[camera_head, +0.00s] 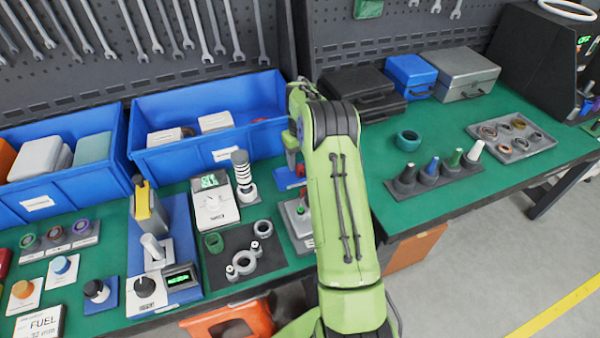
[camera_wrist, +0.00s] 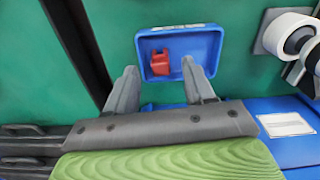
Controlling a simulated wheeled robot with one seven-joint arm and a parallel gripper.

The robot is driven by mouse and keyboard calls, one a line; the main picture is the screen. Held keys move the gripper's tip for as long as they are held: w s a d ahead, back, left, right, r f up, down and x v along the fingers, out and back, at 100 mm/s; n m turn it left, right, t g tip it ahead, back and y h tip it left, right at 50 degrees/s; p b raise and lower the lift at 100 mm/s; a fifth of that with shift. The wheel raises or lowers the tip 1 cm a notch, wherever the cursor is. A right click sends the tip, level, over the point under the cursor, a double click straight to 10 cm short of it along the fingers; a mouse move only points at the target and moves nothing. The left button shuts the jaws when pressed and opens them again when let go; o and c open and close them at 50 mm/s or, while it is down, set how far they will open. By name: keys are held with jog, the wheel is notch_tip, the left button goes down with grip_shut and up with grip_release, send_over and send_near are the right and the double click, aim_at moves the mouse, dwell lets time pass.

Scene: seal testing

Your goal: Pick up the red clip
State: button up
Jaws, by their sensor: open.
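The red clip (camera_wrist: 161,63) lies in a small blue tray (camera_wrist: 209,40) in the wrist view, left of the tray's middle. My gripper (camera_wrist: 157,76) is open and empty, with its two fingers apart below the tray in that view. The clip shows beyond the fingertips, between their lines, and is not held. In the head view, the small blue tray (camera_head: 284,183) shows only in part beside my green arm. The clip is hard to make out there, and my arm hides much of the gripper.
A large blue bin (camera_head: 262,103) with several items stands behind the tray. A striped cylinder on a stand (camera_head: 242,170) is left of it in the head view.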

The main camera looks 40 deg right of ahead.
notch_tip(320, 180, down, 2)
jog(key=shift+w, duration=0.1)
jog(key=shift+r, duration=0.1)
grip_shut()
jog(key=shift+r, duration=0.1)
